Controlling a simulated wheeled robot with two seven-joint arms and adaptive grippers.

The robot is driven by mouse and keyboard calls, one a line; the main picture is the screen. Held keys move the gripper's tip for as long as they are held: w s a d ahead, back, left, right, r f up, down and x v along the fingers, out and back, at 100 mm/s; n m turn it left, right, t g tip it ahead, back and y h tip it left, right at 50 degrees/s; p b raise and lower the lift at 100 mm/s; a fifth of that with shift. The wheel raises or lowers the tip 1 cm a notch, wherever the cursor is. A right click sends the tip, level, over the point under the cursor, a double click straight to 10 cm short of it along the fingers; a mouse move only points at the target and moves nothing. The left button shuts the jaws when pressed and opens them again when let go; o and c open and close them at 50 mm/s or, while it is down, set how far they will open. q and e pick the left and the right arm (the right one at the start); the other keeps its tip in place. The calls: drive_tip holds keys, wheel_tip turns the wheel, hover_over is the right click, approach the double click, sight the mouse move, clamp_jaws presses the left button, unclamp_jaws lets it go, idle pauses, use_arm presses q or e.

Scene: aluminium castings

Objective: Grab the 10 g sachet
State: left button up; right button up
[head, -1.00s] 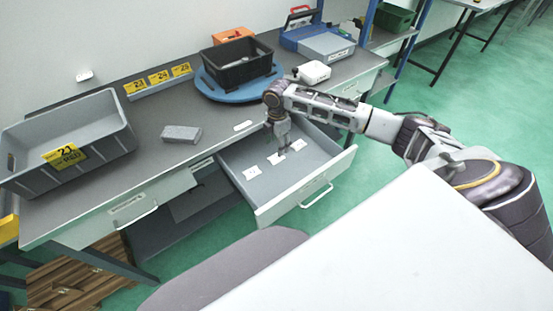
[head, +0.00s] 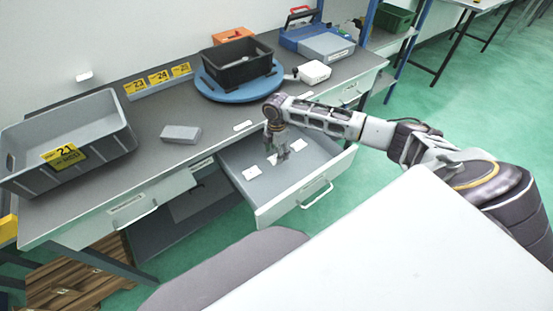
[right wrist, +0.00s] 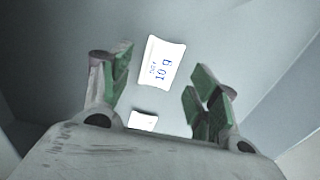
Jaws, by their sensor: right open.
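The 10 g sachet (right wrist: 161,62) is a small white packet marked "10 g". In the right wrist view it lies flat on the grey drawer floor, beyond and between my fingertips. A second white sachet (right wrist: 143,121) lies closer, partly cut off by the gripper body. My right gripper (right wrist: 160,75) is open and empty, its green-padded fingers apart. In the head view this gripper (head: 283,154) hangs pointing down inside the open drawer (head: 262,212), over the white sachets. One sachet (head: 252,173) lies clear to its left; the print is too small to read there. My left gripper is out of view.
The drawer walls surround the gripper. On the desk are a grey bin (head: 110,146) labelled 21, a grey block (head: 181,134), a black bin (head: 238,75) on a blue round base (head: 207,86), and a white device (head: 314,72). The desk's front middle is mostly clear.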

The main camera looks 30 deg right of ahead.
drive_tip(key=shift+f, duration=1.15)
drive_tip(key=shift+c, duration=0.3)
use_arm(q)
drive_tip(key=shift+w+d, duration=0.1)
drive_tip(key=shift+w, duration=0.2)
use_arm(e)
drive_tip(key=c, duration=0.9)
